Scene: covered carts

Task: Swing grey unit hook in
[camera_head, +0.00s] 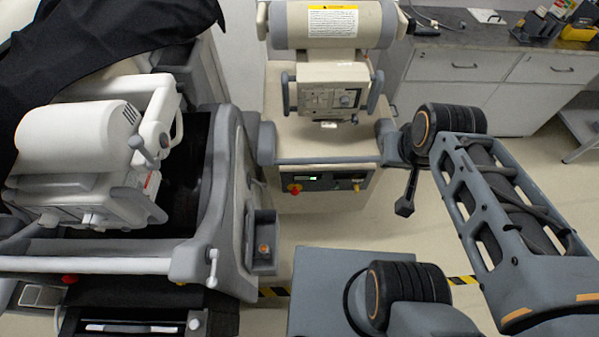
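Two wheeled units with grey trim stand in view; I cannot tell for sure which is the grey unit. The left unit (225,190) has a white tube head (75,140) and a small pale lever (212,268) at its front right corner. The middle unit (325,160) is cream, with a grey front rail and a control panel. No hook can be made out with certainty on either. My arm reaches from the lower right up to the middle unit's right side. The dark end there, seemingly my gripper (404,207), hangs downward; its fingers are not clear.
A black cloth (110,35) drapes over the left unit's back. A grey-topped cabinet (480,60) stands at the back right, with boxes on top. Yellow-black tape (462,281) marks the floor. A narrow strip of floor lies between the units and my base.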

